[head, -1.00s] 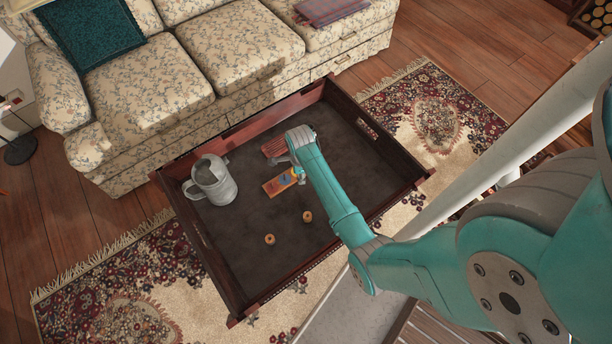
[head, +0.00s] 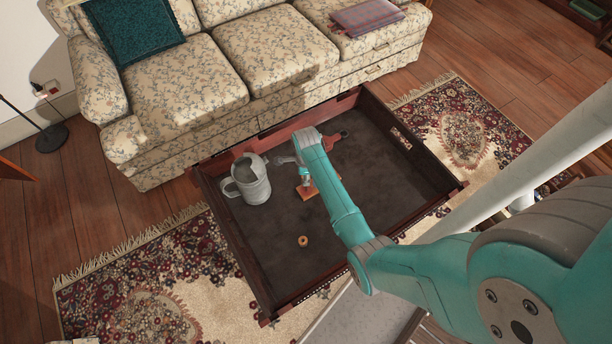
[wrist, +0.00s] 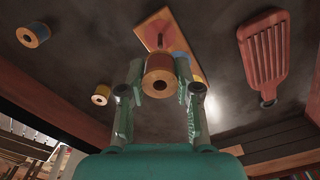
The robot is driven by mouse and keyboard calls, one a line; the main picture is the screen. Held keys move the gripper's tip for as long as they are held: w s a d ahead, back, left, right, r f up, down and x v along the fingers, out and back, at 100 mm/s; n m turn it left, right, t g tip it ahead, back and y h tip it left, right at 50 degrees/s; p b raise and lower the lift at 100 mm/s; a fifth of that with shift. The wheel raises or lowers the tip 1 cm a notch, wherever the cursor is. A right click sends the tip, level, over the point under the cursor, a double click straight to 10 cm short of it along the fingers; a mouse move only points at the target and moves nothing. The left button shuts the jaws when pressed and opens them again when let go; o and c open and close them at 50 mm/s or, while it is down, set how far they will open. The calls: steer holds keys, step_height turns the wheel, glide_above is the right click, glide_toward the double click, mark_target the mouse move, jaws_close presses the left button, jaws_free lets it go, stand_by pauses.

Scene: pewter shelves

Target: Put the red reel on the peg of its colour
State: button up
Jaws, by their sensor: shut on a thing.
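My gripper (wrist: 158,92) is shut on a wooden reel, the red reel (wrist: 160,63), with a reddish band and a dark hole facing the wrist camera. In the wrist view, a wooden board (wrist: 150,28) lies beyond the held reel, with a red peg or mark (wrist: 168,36) and blue and yellow parts partly hidden by the reel and fingers. In the head view, my gripper (head: 305,181) is over the board (head: 309,192); the reel is too small to make out there. I cannot tell whether the reel touches the board or a peg.
A blue-banded reel (wrist: 34,35) and a yellow-banded reel (wrist: 101,95) lie loose; one loose reel (head: 303,240) shows in the head view. A red slotted tool (wrist: 264,55) lies beside the board. A grey watering can (head: 252,184) stands left, inside the dark tray's raised walls (head: 236,262).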

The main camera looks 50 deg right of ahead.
steer(key=shift+f, duration=2.1)
steer(key=shift+f, duration=1.45)
stand_by(0.4)
steer(key=o, duration=1)
step_height(320, 180, up, 12)
stand_by(0.4)
